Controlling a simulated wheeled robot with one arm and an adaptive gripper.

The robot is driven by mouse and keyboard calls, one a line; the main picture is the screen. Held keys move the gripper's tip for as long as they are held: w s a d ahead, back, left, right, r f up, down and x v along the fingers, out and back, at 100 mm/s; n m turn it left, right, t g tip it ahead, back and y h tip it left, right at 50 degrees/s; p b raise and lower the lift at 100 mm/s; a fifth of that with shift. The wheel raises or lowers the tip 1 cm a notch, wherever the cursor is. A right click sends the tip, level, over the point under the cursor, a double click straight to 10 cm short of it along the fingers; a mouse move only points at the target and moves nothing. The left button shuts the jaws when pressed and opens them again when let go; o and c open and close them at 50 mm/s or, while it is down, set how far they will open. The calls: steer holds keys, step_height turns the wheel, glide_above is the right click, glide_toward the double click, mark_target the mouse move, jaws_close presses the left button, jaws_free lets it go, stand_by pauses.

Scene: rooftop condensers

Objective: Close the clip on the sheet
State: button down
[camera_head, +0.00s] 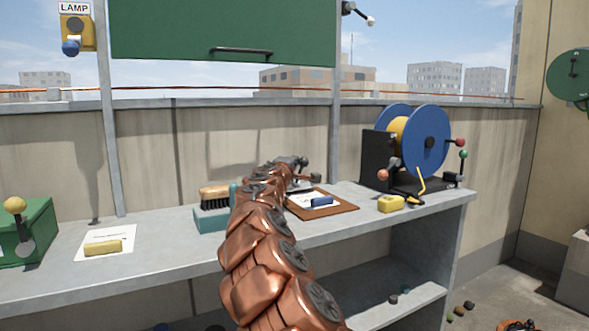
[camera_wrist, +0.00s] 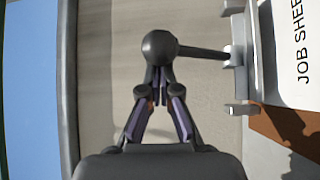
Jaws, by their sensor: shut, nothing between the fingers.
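The job sheet (camera_wrist: 295,50) lies on a brown clipboard (camera_head: 345,208), and a blue block (camera_head: 322,201) rests on it. The sheet and part of the brown board (camera_wrist: 285,128) show at the right edge of the wrist view. A grey metal clip (camera_wrist: 236,85) sits at the board's edge, with a rod running left to a dark ball knob (camera_wrist: 160,48). I cannot tell how far the clip stands open. My gripper (camera_wrist: 159,77) is shut and empty, its fingertips at the ball or just short of it; contact is unclear. In the head view my arm partly hides this spot.
A brush (camera_head: 214,196) on a teal box stands left of my arm. A blue cable reel (camera_head: 428,138) and a yellow block (camera_head: 391,203) are to the right. A yellow bar (camera_head: 103,247) lies on paper at left, near a green box (camera_head: 30,225). A wall stands behind.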

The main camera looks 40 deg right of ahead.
mark_target(301, 167)
steer(key=shift+s+a+f+b, duration=0.2)
steer(key=shift+s+f+b, duration=0.5)
steer(key=shift+b, duration=0.4)
steer(key=shift+s+f+b, duration=0.35)
steer(key=shift+s+b, duration=0.3)
steer(key=shift+b, duration=0.15)
steer(key=shift+s, duration=0.1)
steer(key=shift+a, duration=0.1)
steer(key=shift+v, duration=6)
steer(key=shift+a+r, duration=0.1)
